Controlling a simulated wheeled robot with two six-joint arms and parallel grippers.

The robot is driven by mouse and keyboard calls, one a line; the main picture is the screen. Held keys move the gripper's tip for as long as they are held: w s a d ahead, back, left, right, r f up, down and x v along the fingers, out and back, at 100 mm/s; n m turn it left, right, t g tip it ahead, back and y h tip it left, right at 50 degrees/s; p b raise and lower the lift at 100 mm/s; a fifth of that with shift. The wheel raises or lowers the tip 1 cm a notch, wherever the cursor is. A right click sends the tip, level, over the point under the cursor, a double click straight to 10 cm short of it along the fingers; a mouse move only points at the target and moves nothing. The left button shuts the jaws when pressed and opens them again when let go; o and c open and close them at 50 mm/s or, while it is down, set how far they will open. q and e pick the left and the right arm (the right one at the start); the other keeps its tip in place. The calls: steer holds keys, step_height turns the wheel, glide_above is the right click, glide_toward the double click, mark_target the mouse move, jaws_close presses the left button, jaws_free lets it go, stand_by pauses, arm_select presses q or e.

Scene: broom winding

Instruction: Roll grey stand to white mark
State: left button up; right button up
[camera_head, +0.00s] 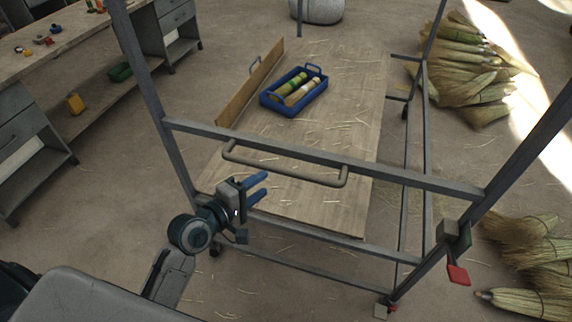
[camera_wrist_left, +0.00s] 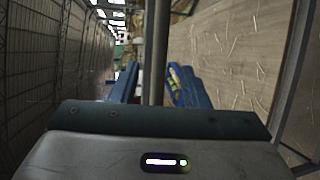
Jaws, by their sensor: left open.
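The grey stand (camera_head: 330,157) is a tall metal frame with a bent grey handle (camera_head: 285,175) on its near crossbar. A wooden shelf board (camera_head: 340,100) shows within the frame. My left gripper (camera_head: 260,187) has two blue fingers, open, just below and near the handle's left end. In the left wrist view a grey bar (camera_wrist_left: 157,50) stands in line with the gap between the open fingers (camera_wrist_left: 155,88); I cannot tell whether it is between them or beyond. I see no white mark on the floor. My right gripper is out of view.
A blue crate (camera_head: 294,102) with green and tan rolls stands on the board. A red lever (camera_head: 458,275) hangs at the stand's right post. Straw brooms (camera_head: 470,75) lie at the right. A workbench (camera_head: 60,50) stands at the left. Floor left of the stand looks clear.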

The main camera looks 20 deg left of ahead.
mark_target(278, 171)
arm_select(q)
steer(key=p+x, duration=0.2)
steer(key=x, duration=0.7)
steer(key=shift+w+a, duration=0.1)
steer(key=shift+w, duration=0.15)
steer(key=shift+w+d+f, duration=0.2)
steer(key=shift+w, duration=0.45)
jaws_close()
